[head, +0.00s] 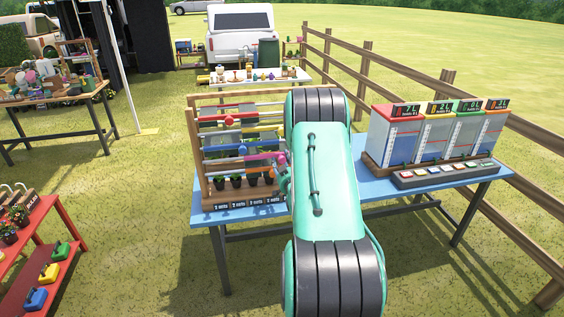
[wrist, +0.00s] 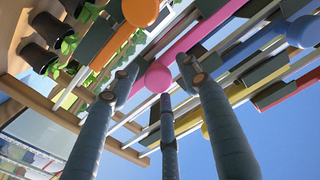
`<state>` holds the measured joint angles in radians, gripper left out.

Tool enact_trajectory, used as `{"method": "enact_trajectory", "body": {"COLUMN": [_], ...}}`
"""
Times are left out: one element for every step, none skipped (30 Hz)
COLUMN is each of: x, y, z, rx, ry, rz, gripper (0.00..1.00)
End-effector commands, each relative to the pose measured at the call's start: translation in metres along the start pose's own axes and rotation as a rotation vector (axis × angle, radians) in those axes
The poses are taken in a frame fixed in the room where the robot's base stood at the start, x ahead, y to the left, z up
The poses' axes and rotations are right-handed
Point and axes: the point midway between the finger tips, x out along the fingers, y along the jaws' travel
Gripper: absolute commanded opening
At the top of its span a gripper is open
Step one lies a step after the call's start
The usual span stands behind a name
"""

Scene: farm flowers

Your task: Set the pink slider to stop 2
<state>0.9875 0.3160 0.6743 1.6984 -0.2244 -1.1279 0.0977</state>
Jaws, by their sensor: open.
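The pink slider, a pink bar with a round pink knob (wrist: 158,77), runs diagonally across the wrist view on a rail of the wooden rack (head: 206,187). In the head view part of its pink bar (head: 264,156) shows just left of my arm. My gripper (wrist: 157,72) is open, with its fingers on either side of the pink knob and another finger below it in the picture. I cannot tell whether any finger touches the knob. In the head view my arm hides most of the gripper and the rack's right part.
Potted plants (head: 236,181) stand low in the rack. A display with several tanks (head: 436,136) and a button panel (head: 445,173) stands at right on the blue table (head: 378,208).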

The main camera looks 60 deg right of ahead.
Motion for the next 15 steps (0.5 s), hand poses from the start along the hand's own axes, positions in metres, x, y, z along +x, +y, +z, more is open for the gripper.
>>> {"method": "enact_trajectory", "body": {"x": [0.0044, 0.0062, 0.0083, 0.0095, 0.0105, 0.0115, 0.0120, 0.0123, 0.0126, 0.0126, 0.0126, 0.0126, 0.0125, 0.0125, 0.0125], "y": [-0.0001, 0.0000, 0.0000, 0.0000, 0.0000, 0.0001, 0.0001, 0.0000, 0.0001, 0.0001, 0.0001, 0.0001, 0.0001, 0.0001, 0.0001], "z": [0.0004, 0.0003, 0.0002, 0.0001, 0.0000, -0.0001, -0.0001, -0.0002, -0.0003, -0.0003, -0.0003, -0.0004, -0.0004, -0.0004, -0.0004], "rx": [0.000, 0.000, 0.000, 0.000, 0.000, 0.000, 0.000, 0.000, 0.000, 0.000, 0.000, 0.000, 0.000, 0.000, 0.000], "ry": [0.000, 0.000, 0.000, 0.000, 0.000, 0.000, 0.000, 0.000, 0.000, 0.000, 0.000, 0.000, 0.000, 0.000, 0.000], "rz": [0.000, 0.000, 0.000, 0.000, 0.000, 0.000, 0.000, 0.000, 0.000, 0.000, 0.000, 0.000, 0.000, 0.000, 0.000], "gripper": [0.47, 0.47, 0.47, 0.47, 0.47, 0.47, 0.47, 0.47, 0.47, 0.47, 0.47, 0.47, 0.47, 0.47, 0.47]}}
